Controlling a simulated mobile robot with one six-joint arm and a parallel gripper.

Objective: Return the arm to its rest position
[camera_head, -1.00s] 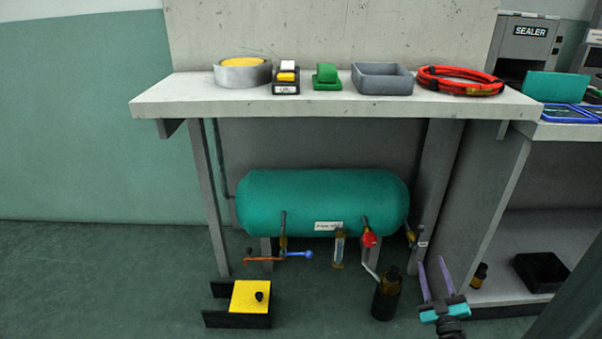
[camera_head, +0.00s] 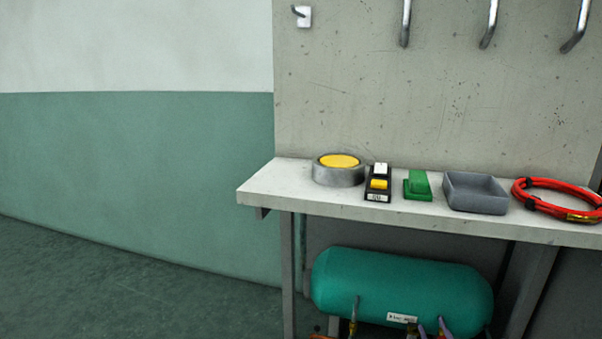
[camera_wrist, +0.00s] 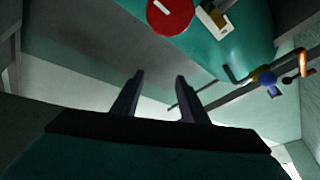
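My gripper (camera_wrist: 159,77) shows in the wrist view with its two dark fingers apart and nothing between them. In the head view only the purple fingertips (camera_head: 431,327) show at the bottom edge, in front of the lower part of the teal tank (camera_head: 385,290). The rest of my arm is out of that view. In the wrist view the tank (camera_wrist: 236,45) is beyond the fingers at the upper right, with a red round knob (camera_wrist: 170,13) and a blue-handled valve (camera_wrist: 268,80).
Above the tank a shelf (camera_head: 262,191) holds a grey ring with a yellow centre (camera_head: 339,161), a switch block (camera_head: 378,183), a green block (camera_head: 418,186), a grey tray (camera_head: 474,204) and a red cable coil (camera_head: 552,188). Hooks hang above. Floor at left is clear.

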